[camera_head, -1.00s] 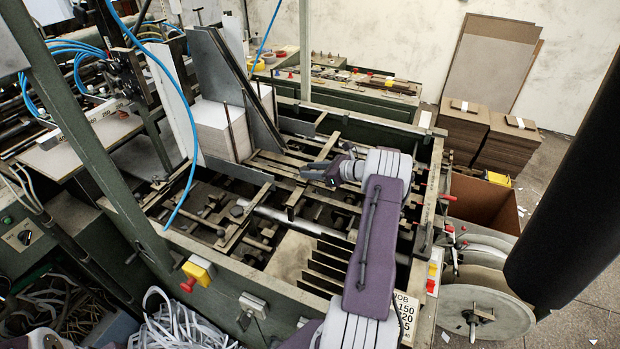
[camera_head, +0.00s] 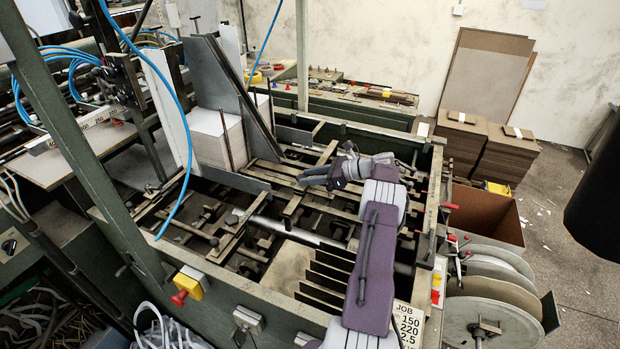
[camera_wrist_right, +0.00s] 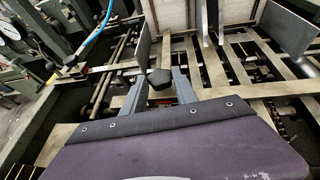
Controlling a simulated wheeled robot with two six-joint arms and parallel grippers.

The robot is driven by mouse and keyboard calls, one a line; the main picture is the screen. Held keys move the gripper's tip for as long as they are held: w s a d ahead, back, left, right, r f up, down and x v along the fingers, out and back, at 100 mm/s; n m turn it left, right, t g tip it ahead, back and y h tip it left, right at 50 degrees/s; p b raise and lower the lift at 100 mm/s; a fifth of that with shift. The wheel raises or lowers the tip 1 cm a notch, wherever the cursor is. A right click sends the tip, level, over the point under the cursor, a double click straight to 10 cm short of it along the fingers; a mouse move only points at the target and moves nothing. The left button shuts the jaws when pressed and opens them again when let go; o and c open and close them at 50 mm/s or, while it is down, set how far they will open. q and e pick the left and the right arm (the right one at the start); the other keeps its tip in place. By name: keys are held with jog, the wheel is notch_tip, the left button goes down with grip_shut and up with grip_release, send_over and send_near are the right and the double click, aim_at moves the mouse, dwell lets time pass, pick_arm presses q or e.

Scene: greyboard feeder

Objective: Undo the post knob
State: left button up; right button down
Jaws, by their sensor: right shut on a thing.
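The post knob (camera_wrist_right: 160,79) is a black lobed knob between my right fingertips in the right wrist view. My right gripper (camera_wrist_right: 158,84) has its two grey fingers on either side of the knob and is shut on it. In the head view my right gripper (camera_head: 308,179) reaches left over the middle of the feeder's bars. There the knob is hard to make out from the dark fingers. My left gripper is not in view.
Metal bars and rods of the feeder frame (camera_head: 441,165) surround the gripper. A stack of greyboard (camera_head: 214,138) and upright plates stand behind it to the left. Blue hoses hang at the left. Large grey reels (camera_head: 490,318) stand at the right.

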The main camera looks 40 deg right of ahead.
jog(key=shift+r, duration=0.15)
jog(key=c, duration=0.9)
grip_release()
jog(key=shift+w, duration=0.1)
jog(key=shift+c, duration=0.2)
jog(key=shift+s+d, duration=0.2)
jog(key=shift+s, duration=0.1)
jog(key=b+v, duration=0.2)
jog(key=v, duration=0.6)
jog(key=shift+r, duration=0.1)
